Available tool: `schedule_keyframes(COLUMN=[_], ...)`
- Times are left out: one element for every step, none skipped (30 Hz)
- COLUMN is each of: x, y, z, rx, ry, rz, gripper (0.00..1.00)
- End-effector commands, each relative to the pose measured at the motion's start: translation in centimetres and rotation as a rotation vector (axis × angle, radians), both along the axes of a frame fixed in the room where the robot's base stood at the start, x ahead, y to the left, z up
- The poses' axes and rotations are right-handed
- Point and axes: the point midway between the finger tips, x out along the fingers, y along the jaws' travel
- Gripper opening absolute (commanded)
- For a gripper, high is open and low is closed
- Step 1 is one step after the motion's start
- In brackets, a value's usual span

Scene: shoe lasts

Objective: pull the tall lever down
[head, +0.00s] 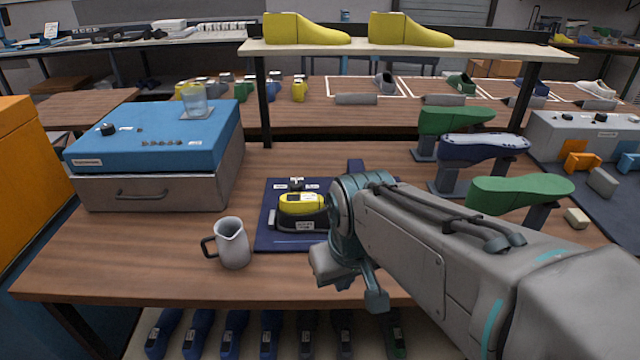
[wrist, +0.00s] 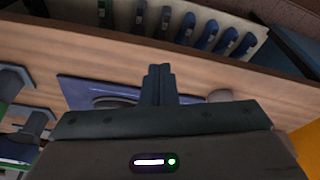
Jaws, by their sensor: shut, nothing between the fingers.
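I cannot make out a tall lever clearly in either view. A dark blue upright piece (head: 356,166) shows just behind my arm at the back of a navy board (head: 265,238); I cannot tell whether it is the lever. On the board sits a yellow and black device (head: 302,207). My arm hides the board's right side. In the wrist view my gripper (wrist: 159,72) has its two fingers together with nothing between them. It is above the tabletop near the front edge, with part of the navy board (wrist: 80,88) to its left. I see no contact with the board.
A blue-topped box with a drawer (head: 160,145) is further left. Green and navy shoe lasts (head: 520,192) stand on the right. A shelf with yellow lasts (head: 410,50) spans the back. Bare tabletop (head: 120,250) lies at front left.

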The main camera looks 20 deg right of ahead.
Motion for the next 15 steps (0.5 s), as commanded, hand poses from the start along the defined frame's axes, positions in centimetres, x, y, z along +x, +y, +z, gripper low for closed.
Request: schedule_keyframes(x=[0.8,1.3,2.1,2.7,3.3,4.2,4.8,5.5,6.3,6.9,7.5,8.2,8.8,9.3,9.9], y=[-0.5,-0.7,-1.1,-1.4,-1.7,-2.2,-2.5,-3.0,-3.5,-4.0,-4.4,-5.0,-5.5,-6.0,-6.6], z=[1.3,2.0,3.1,3.9,4.7,5.8,6.7,7.5,8.5,9.3,10.0,10.9,11.6,12.2,13.0], rx=[-0.016,-0.026,-0.043,-0.054,-0.066,-0.081,-0.091,-0.099,-0.108,-0.113,-0.118,-0.122,-0.124,-0.125,-0.125], ry=[0.012,0.023,0.037,0.05,0.063,0.082,0.094,0.108,0.126,0.139,0.151,0.165,0.174,0.185,0.194], rz=[0.046,0.084,0.147,0.197,0.252,0.327,0.385,0.442,0.519,0.577,0.634,0.71,0.765,0.819,0.885], gripper=[0.0,0.0,0.0,0.0,0.0,0.0,0.0,0.0,0.0,0.0,0.0,0.0,0.0,0.0,0.0])
